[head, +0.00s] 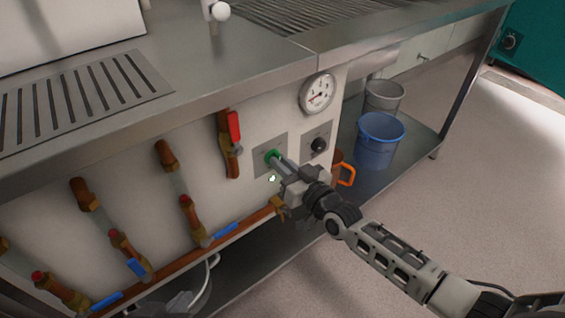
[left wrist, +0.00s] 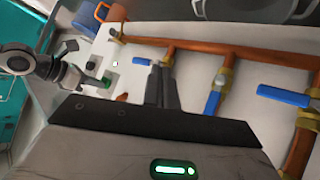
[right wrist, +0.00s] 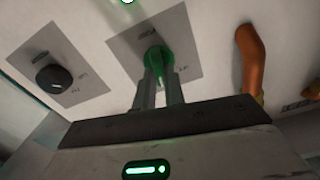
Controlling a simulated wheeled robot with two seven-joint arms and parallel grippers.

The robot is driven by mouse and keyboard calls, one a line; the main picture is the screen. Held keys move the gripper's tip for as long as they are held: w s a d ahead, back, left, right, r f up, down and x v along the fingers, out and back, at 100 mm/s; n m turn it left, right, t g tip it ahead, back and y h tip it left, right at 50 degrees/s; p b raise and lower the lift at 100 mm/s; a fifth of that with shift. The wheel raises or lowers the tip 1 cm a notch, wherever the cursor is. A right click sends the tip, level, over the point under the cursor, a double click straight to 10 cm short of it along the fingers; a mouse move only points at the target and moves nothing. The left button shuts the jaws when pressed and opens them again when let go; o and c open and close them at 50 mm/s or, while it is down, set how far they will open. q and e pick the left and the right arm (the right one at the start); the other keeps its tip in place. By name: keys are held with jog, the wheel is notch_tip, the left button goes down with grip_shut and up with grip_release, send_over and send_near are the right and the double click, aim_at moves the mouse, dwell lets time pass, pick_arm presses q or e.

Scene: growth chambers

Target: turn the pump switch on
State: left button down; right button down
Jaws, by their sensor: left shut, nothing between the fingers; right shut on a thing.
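A green switch knob (head: 271,154) sits on a grey plate on the white panel. It shows large in the right wrist view (right wrist: 154,55). My right gripper (head: 280,163) is shut on this green knob, with a finger on each side of it. In the left wrist view the right gripper reaches the same knob (left wrist: 107,80). A small pale green lamp (head: 272,178) glows beside the plate. The plate lettering is too small to read. My left gripper (left wrist: 161,70) is shut and empty, out of the head view, in front of the pipes.
A black knob (head: 318,145) on its own plate and a round gauge (head: 318,93) are nearby. Copper pipes with a red-handled valve (head: 234,126) and blue handles (head: 137,267) cover the panel's left. A blue bucket (head: 379,142) stands on the lower shelf.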

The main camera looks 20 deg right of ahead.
pick_arm(q)
jog(key=shift+w+d+r, duration=0.1)
jog(key=shift+d+r, duration=0.05)
jog(key=shift+r, duration=0.15)
pick_arm(e)
jog(key=m, duration=0.7)
jog(key=shift+d+f, duration=0.1)
jog(key=shift+d, duration=0.1)
jog(key=c, duration=1.5)
grip_release()
pick_arm(q)
jog(key=shift+f, duration=0.15)
